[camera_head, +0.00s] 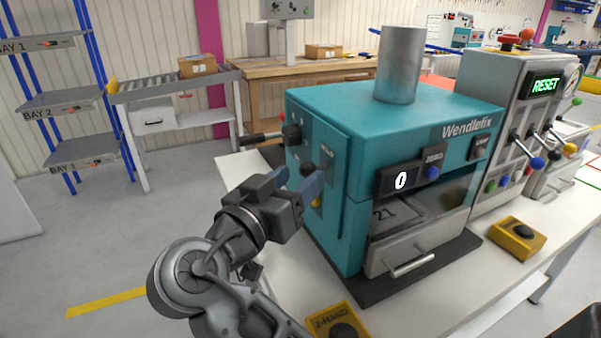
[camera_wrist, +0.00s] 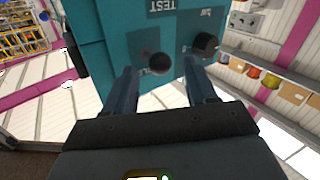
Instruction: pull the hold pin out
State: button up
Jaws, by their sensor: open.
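The teal Wendlefix machine (camera_head: 330,105) stands on the white bench. A black ball knob (camera_head: 307,169) sticks out of its left side; I take it for the hold pin, though its label is partly hidden and I cannot read it. In the wrist view the ball knob (camera_wrist: 158,63) shows between my fingers, a little left of centre. My gripper (camera_head: 300,184) is open, its two blue-grey fingers pointing at that side panel. The fingers (camera_wrist: 163,78) stand either side of the ball in the picture; I see no contact.
A dark rotary knob (camera_head: 291,134) sits above the ball, also seen close to the right finger in the wrist view (camera_wrist: 206,43). A black-handled lever (camera_head: 258,138) juts left. A yellow Z-HAND box (camera_head: 335,318) lies on the bench front.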

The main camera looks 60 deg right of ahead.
jog(key=shift+d, duration=0.95)
grip_shut()
